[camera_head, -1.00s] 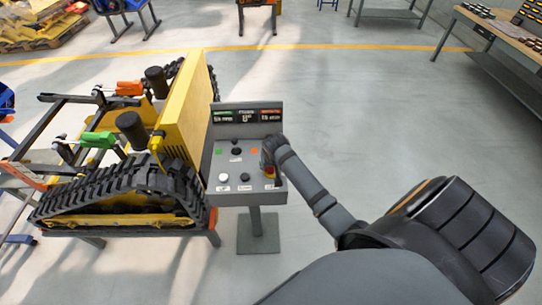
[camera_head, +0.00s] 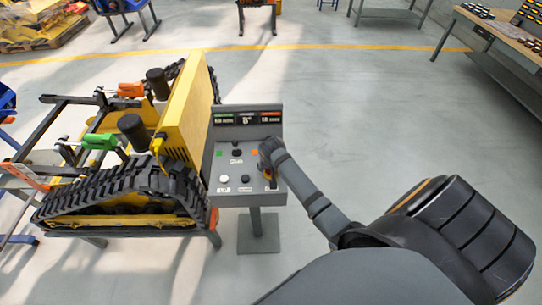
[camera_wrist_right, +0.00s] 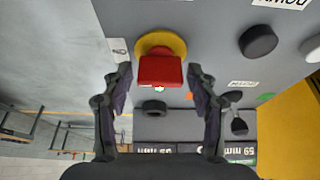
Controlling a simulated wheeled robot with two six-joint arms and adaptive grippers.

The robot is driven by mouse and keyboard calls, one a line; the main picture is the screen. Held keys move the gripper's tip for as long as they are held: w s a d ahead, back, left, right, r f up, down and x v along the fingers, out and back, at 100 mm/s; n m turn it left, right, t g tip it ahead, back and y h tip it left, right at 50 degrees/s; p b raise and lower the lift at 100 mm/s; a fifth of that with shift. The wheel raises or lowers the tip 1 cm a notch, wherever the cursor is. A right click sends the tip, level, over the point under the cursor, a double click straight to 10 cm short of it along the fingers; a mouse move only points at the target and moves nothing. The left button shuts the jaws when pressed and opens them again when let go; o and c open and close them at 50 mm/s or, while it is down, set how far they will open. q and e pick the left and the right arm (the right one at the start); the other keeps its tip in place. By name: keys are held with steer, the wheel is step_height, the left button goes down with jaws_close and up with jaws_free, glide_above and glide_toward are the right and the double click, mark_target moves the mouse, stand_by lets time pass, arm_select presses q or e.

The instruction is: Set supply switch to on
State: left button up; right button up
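The grey control panel (camera_head: 233,190) stands on a post beside the tracked carrier. A red block-shaped handle on a round yellow plate, which looks like the supply switch (camera_wrist_right: 160,70), sits on the panel. In the head view it is mostly hidden by my right gripper (camera_head: 267,158). In the right wrist view my right gripper (camera_wrist_right: 159,78) is open, with one finger on each side of the red handle and a visible gap on both sides. Any label giving the handle's position is not readable. My left gripper is not in view.
The panel also carries a black knob (camera_head: 236,152), a white button (camera_head: 224,179) and a display (camera_head: 247,118). The yellow tracked carrier (camera_head: 110,190) stands close on the panel's left. Open floor lies to the right, with a workbench (camera_head: 505,35) at the far right.

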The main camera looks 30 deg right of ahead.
steer(key=shift+r, duration=0.15)
steer(key=v, duration=1.1)
steer(key=shift+s+r, duration=0.15)
steer(key=shift+r, duration=0.15)
steer(key=shift+a, duration=0.1)
